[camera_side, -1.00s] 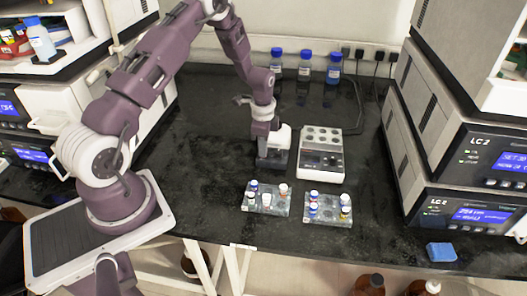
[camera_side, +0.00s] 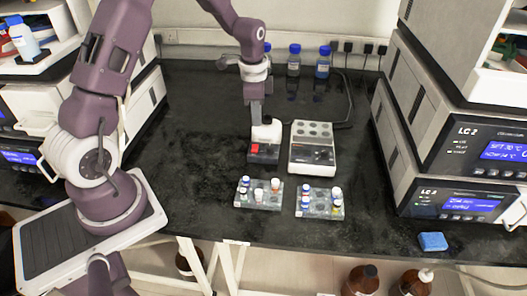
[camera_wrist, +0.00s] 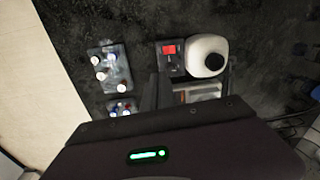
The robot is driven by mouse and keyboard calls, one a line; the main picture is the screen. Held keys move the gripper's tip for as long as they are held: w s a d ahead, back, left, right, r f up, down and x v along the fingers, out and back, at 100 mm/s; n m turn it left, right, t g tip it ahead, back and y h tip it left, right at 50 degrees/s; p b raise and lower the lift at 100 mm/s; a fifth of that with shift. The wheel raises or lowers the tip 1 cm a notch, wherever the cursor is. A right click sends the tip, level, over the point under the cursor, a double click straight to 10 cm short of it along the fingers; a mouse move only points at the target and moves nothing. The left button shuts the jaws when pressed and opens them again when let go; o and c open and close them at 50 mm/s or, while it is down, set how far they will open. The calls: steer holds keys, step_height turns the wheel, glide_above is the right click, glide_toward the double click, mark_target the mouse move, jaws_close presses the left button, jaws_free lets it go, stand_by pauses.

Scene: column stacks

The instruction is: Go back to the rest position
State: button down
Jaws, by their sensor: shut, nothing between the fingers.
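My gripper (camera_side: 256,118) points down and shows shut and empty. In the side view its tip appears just behind the small dark device with a white round top (camera_side: 266,131) and a red panel; I cannot tell how high above the bench it is. In the wrist view its dark fingers (camera_wrist: 157,90) are together, beside the same device's white top (camera_wrist: 207,56). The nearer part of the wrist view is filled by my gripper's body with a green light.
Two vial racks (camera_side: 244,206) (camera_side: 330,215) stand in front, with several capped vials. A grey block instrument (camera_side: 313,158) is right of the device. Blue-capped bottles (camera_side: 293,62) stand behind. Stacked LC units (camera_side: 470,160) flank the right; a blue sponge (camera_side: 432,241) lies at the front edge.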

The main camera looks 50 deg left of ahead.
steer(key=s+d+r+n+t, duration=0.1)
steer(key=s+d+r+n, duration=0.1)
steer(key=s+d+r, duration=0.5)
steer(key=s+d+r+n+t, duration=0.2)
steer(key=s+r, duration=0.2)
steer(key=r, duration=0.7)
steer(key=s+d+r+n+t, duration=0.1)
steer(key=s+d+n, duration=0.1)
steer(key=s, duration=0.5)
steer(key=s+d+r+n, duration=0.1)
steer(key=s+d, duration=0.2)
steer(key=s, duration=0.4)
steer(key=shift+s+r+n+t, duration=0.25)
steer(key=shift+s+n+t, duration=0.1)
steer(key=shift+n+t, duration=0.05)
steer(key=shift+d, duration=0.1)
